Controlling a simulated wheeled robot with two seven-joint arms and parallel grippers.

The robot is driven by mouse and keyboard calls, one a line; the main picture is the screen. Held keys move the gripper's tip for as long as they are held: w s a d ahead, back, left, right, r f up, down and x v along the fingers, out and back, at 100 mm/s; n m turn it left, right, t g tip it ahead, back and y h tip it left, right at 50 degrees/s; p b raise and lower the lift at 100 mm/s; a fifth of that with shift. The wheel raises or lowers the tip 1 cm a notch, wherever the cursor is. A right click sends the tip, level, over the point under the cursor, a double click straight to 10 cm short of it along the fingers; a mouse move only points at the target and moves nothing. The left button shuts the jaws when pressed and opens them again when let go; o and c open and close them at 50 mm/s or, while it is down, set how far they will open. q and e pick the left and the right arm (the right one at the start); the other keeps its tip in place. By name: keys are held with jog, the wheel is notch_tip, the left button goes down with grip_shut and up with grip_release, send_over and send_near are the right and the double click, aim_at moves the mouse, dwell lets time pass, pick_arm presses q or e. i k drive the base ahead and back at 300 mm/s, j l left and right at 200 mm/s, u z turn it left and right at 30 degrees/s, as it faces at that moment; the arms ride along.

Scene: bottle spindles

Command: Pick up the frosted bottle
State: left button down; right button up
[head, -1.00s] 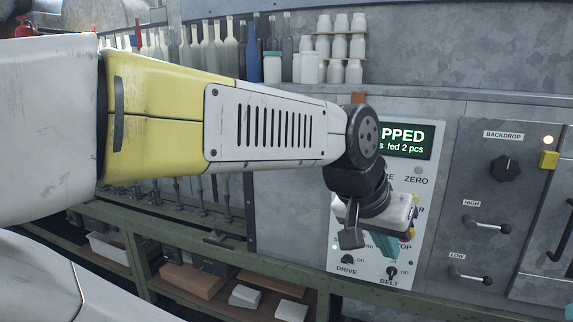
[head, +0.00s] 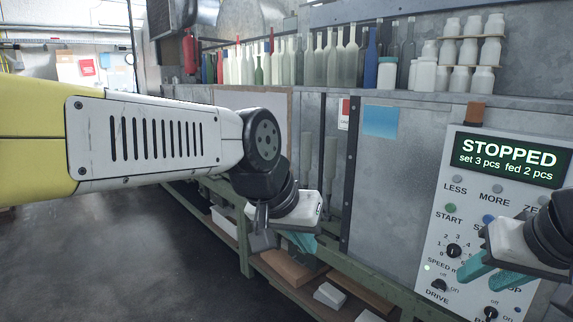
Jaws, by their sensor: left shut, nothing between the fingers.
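Several pale, frosted-looking bottles (head: 345,64) stand upright in a row on the back shelf; I cannot tell which one the task means. Two pale, narrow upright shapes (head: 331,160) show in the machine's opening below, partly hidden by my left arm; they look like bottles. My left gripper (head: 300,241) is shut and empty, its teal fingers pointing down in front of the opening's lower part, apart from any bottle. My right gripper (head: 483,276) is at the right edge in front of the control panel, with teal fingers toward the left; its opening is unclear.
The control panel (head: 470,215) reads STOPPED, set 3 pcs, fed 2 pcs. White jars (head: 460,65) stand on the shelf at right. A green lower frame (head: 245,240) holds boxes (head: 290,268). The floor (head: 130,250) at left is clear.

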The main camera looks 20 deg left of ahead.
aim_at(307, 137)
jog(key=u, duration=0.6)
jog(key=i+u, duration=0.25)
jog(key=i, duration=0.5)
jog(key=i+l+u, duration=0.1)
jog(key=i+u, duration=0.2)
jog(key=i, duration=0.4)
jog(key=i+l+u, duration=0.15)
jog(key=u, duration=0.25)
jog(key=i+l+u, duration=0.1)
jog(key=u, duration=0.3)
jog(key=i+l, duration=0.15)
jog(key=l, duration=0.15)
jog(key=i+l, duration=0.15)
jog(key=l, duration=0.2)
